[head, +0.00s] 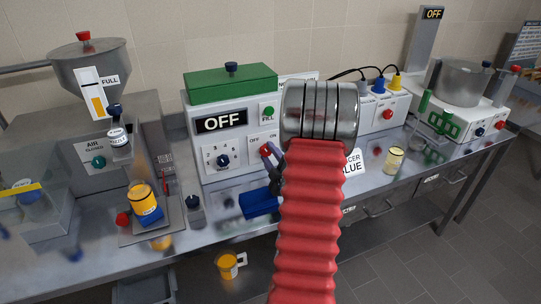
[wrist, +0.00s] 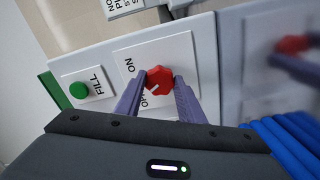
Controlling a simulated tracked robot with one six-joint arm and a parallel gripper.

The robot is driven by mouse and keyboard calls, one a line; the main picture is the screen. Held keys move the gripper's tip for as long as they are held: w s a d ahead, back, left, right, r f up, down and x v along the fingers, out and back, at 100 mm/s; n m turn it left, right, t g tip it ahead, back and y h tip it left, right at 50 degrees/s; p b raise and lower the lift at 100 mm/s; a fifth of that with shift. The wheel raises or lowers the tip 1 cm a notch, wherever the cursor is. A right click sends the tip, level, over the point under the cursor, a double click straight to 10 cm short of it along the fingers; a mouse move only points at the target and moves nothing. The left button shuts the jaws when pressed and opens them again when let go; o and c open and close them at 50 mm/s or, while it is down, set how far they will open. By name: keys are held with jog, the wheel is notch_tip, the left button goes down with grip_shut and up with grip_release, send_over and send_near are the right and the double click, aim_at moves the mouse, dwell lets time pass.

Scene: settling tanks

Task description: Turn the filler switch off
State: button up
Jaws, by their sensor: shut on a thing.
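The filler switch is a red knob (wrist: 159,80) on a white plate with ON and OFF lettering. My gripper (wrist: 160,88) has its two grey-purple fingers on either side of the knob, shut on it. A white mark on the knob points toward the OFF lettering. In the head view the red knob (head: 265,150) shows on the front of the white filler box (head: 210,143), partly hidden by my gripper (head: 272,163). The box's display (head: 221,122) reads OFF.
A green FILL button (head: 268,111) and a numbered dial (head: 223,160) sit close to the switch. A hopper (head: 92,62) and a yellow cup (head: 143,197) stand at left. A blue block (head: 258,204) lies below the switch. A yellow-filled jar (head: 393,161) stands at right.

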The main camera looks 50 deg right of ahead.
jog(key=shift+f+n, duration=0.1)
jog(key=shift+n, duration=0.5)
jog(key=shift+a, duration=0.1)
jog(key=o, duration=1)
jog(key=shift+o, duration=0.2)
jog(key=shift+s, duration=0.1)
jog(key=v, duration=1.3)
jog(key=shift+s+a, duration=0.15)
jog(key=shift+s, duration=0.1)
